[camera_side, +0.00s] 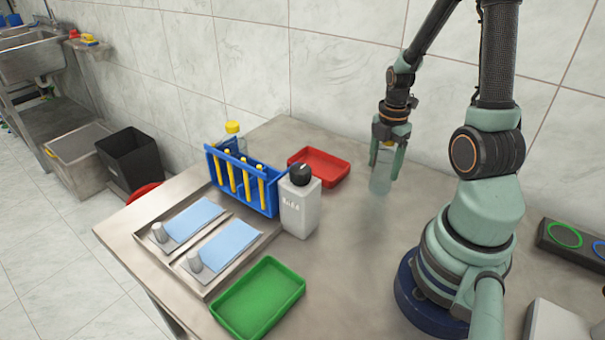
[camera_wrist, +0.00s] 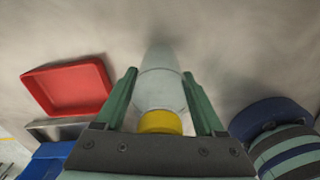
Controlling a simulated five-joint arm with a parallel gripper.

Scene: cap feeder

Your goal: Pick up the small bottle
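A small clear bottle (camera_side: 381,174) stands upright near the table's back edge, below and between the fingers of my gripper (camera_side: 386,160). In the wrist view, the bottle (camera_wrist: 161,90) shows its yellow cap (camera_wrist: 160,122) close to my palm. The fingers of my gripper (camera_wrist: 160,75) lie on either side of the bottle, very close to it. I cannot tell whether they press on it.
A red tray (camera_side: 321,168) lies left of the bottle. A green tray (camera_side: 258,298) is at the front.

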